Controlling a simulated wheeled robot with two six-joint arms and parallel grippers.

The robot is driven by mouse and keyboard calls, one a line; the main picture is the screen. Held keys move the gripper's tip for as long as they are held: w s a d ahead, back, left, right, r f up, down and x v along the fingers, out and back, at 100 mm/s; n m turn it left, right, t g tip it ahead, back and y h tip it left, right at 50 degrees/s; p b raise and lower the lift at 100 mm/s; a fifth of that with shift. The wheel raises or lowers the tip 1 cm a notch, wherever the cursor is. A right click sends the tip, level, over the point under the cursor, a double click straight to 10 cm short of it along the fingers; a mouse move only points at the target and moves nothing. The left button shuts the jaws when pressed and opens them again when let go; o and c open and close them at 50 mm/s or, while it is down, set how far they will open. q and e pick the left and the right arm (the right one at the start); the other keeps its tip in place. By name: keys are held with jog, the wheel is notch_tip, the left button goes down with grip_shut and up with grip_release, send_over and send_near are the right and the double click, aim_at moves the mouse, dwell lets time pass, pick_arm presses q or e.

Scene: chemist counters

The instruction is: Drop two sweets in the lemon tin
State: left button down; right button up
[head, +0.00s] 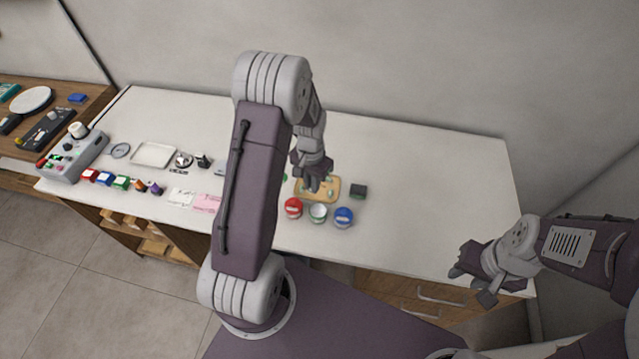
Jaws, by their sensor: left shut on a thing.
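My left gripper (313,186) points down over a yellow-tan tray (335,197) on the white counter. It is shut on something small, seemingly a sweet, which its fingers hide. Small pale green pieces (330,182), perhaps sweets, show on the tray. In front of the tray stand three round tins in a row: a red one (293,208), a white and green one (318,212) and a blue one (343,217). Their labels are too small to read, so I cannot tell which is the lemon tin. My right gripper (473,286) is open and empty off the counter's front right.
A dark box (358,191) stands right of the tray. Pink and white papers (207,202), several coloured small boxes (105,179), a white tray (153,155) and a grey machine (75,155) fill the left. The counter's right side (440,200) is clear.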

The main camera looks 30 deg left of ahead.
pick_arm(q)
jog(key=shift+w+f, duration=0.1)
jog(key=shift+f, duration=0.25)
notch_tip(320, 180, down, 5)
jog(key=b, duration=0.5)
jog(key=shift+f, duration=0.2)
jog(key=c, duration=1.4)
grip_release()
jog(key=shift+o, duration=0.2)
